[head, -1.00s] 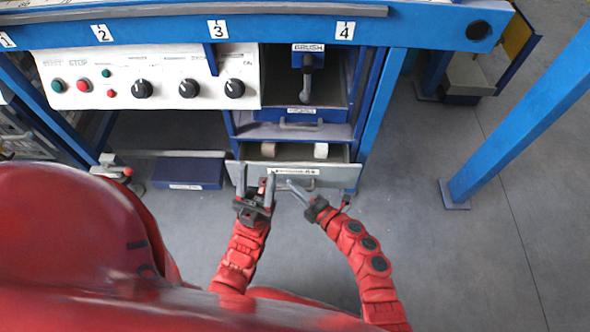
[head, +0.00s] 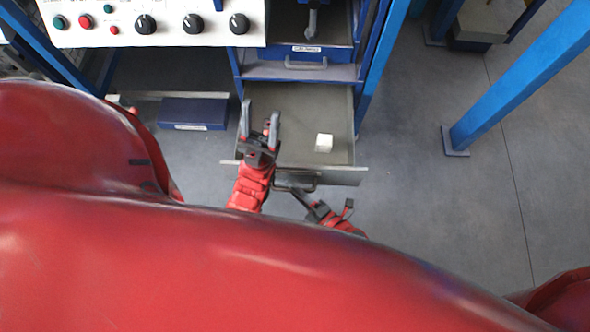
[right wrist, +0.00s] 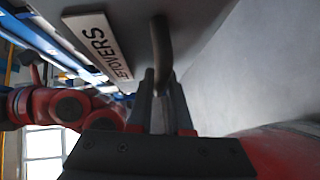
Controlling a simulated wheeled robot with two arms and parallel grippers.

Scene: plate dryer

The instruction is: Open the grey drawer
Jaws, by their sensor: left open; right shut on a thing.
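The grey drawer (head: 298,104) is pulled well out at the bottom of the blue cabinet, and its inside shows. A white block (head: 323,143) lies in it. My right gripper (head: 302,194) is shut on the bar handle (head: 283,186) at the drawer front. The right wrist view shows its fingers (right wrist: 161,85) around the handle (right wrist: 162,42), beside a label reading "LEFTOVERS" (right wrist: 98,46). My left gripper (head: 259,120) is open and empty, over the drawer's left side; it hides part of the drawer.
A control panel (head: 165,22) with knobs is at upper left. A blue box (head: 192,112) lies on the floor left of the drawer. A blue post (head: 520,75) stands right, with clear floor between.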

